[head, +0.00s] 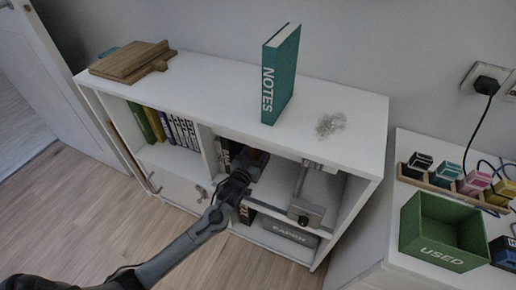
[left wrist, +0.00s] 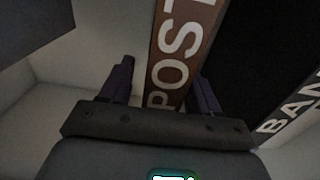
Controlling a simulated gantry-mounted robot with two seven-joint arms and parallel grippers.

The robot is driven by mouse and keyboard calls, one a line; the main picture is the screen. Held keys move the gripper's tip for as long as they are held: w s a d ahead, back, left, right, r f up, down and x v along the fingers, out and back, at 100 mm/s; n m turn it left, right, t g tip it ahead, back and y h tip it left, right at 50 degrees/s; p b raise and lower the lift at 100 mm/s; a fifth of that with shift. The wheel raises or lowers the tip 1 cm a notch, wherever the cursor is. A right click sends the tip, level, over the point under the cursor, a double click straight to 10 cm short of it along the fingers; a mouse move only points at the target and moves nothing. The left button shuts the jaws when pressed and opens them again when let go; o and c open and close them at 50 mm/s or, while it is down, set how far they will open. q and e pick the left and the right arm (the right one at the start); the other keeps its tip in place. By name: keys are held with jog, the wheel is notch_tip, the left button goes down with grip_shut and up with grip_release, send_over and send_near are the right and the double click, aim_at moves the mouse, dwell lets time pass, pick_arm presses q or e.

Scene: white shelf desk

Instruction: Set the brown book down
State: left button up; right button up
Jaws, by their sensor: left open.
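The brown book (left wrist: 180,50), with "POST" in white letters on its spine, stands between the two fingers of my left gripper (left wrist: 163,78) in the left wrist view. The fingers are open, one on each side of the book. In the head view my left gripper (head: 244,168) reaches into the middle compartment of the white shelf (head: 350,118). The arm and gripper largely hide the book there. My right gripper is in neither view.
A black book with white letters (left wrist: 285,122) is right of the brown book. Several books (head: 165,128) fill the left compartment. A grey box (head: 290,231) lies below.

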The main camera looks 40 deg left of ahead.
pick_arm(q)
jog(key=s+d+f+m+g+h+p, duration=0.1)
jog(key=s+d+g, duration=0.3)
jog(key=s, duration=0.7)
jog(key=s+d+f+m+g+h+p, duration=0.1)
jog(key=s+d+g, duration=0.4)
jog(key=s, duration=0.6)
jog(key=s+d+f+m+g+h+p, duration=0.1)
jog(key=s+d+m+g+h+p, duration=0.1)
jog(key=s+d, duration=0.5)
jog(key=s+m+g, duration=0.1)
jog(key=s+g, duration=0.1)
jog(key=s, duration=0.2)
jog(key=shift+s+d+f+g+h+p, duration=0.15)
jog(key=shift+s+d+g+h+p, duration=0.15)
jog(key=shift+g+h+p, duration=0.1)
jog(key=shift+w, duration=0.1)
notch_tip(320, 180, up, 64)
jog(key=r+p, duration=0.1)
jog(key=p, duration=6.3)
notch_tip(320, 180, down, 75)
jog(key=b, duration=7.3)
jog(key=shift+b, duration=0.4)
